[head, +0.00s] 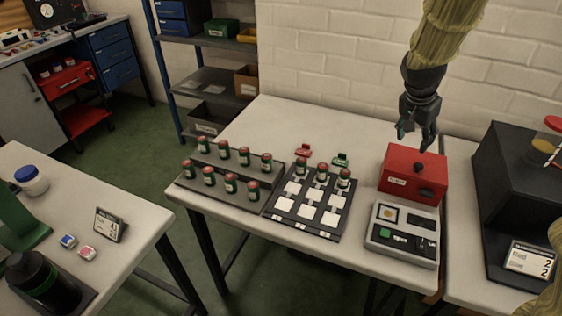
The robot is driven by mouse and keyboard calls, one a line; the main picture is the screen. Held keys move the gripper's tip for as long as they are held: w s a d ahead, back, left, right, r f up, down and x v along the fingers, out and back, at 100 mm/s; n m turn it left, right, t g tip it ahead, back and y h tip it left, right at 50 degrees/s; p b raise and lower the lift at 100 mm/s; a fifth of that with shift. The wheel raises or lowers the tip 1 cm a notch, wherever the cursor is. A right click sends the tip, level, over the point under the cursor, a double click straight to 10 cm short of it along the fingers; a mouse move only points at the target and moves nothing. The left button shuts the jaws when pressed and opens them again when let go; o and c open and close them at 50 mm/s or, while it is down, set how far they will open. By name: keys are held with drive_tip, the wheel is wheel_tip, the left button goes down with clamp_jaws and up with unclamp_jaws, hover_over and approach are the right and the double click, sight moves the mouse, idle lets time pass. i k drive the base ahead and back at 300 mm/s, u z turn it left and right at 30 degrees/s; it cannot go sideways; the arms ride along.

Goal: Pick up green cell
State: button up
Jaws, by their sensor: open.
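Several small cylindrical cells with green bodies and reddish tops stand upright in two rows on a grey stepped rack (225,188); one is the front-row cell (230,183). Three similar cells stand along the back row of a dark tray with white squares (308,213); the middle one (322,173) is there. Which one is meant by the green cell I cannot tell. A small green item (341,160) and a small red item (303,151) sit behind the tray. My gripper (414,140) is open, pointing down above the back of the red box, right of the cells, holding nothing visible.
A large black box (515,180) is at right. The table's back left (265,125) is clear.

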sight(266, 158)
drive_tip(key=k, duration=1)
